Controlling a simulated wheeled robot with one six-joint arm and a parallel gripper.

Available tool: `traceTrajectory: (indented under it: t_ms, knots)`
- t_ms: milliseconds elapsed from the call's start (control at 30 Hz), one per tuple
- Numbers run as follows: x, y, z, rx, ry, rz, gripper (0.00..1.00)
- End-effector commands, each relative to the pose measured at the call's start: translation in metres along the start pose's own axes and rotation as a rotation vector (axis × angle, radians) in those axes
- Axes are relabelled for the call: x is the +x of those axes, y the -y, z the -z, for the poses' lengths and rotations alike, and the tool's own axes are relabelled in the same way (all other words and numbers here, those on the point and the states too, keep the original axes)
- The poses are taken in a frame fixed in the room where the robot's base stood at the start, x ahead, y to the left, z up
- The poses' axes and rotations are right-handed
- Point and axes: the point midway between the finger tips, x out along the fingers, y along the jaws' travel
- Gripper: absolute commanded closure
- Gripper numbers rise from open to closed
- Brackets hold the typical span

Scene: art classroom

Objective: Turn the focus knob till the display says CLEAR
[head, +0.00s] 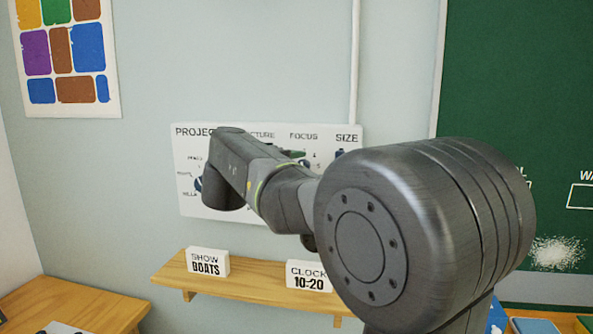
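A white wall panel (270,131) carries the printed labels PROJEC..., ...CTURE, FOCUS and SIZE. My own arm crosses in front of it and hides much of its middle. Under the FOCUS label (303,136) only a small dark blue and green bit shows above my arm; I cannot tell how the focus knob is set. My gripper cannot be made out; it is hidden behind my arm or out of frame. No display with a focus reading can be seen.
A wooden shelf (240,290) below the panel holds a SHOW BOATS card (207,262) and a CLOCK 10:20 card (308,275). A green chalkboard (520,80) is at right, a colour poster (68,55) at upper left, a wooden table (75,304) at lower left.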

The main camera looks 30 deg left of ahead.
Motion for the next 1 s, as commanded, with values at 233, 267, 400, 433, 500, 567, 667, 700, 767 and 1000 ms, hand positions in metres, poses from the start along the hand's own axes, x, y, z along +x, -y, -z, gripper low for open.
traceTrajectory:
  t_ms: [233, 267, 400, 433, 500, 567, 667, 700, 767, 1000]
  knots:
    - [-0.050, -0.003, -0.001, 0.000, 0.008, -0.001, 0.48]
    - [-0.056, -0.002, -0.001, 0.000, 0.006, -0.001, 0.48]
    - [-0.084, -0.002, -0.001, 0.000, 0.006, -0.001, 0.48]
    - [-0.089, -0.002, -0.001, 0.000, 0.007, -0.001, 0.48]
    - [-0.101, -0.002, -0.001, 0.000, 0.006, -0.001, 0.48]
    - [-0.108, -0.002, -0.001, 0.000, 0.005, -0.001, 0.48]
    - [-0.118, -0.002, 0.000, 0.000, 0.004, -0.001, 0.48]
    - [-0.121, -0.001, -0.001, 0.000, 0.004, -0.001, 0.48]
    - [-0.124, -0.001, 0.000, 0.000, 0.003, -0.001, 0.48]
    - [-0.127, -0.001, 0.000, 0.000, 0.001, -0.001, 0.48]
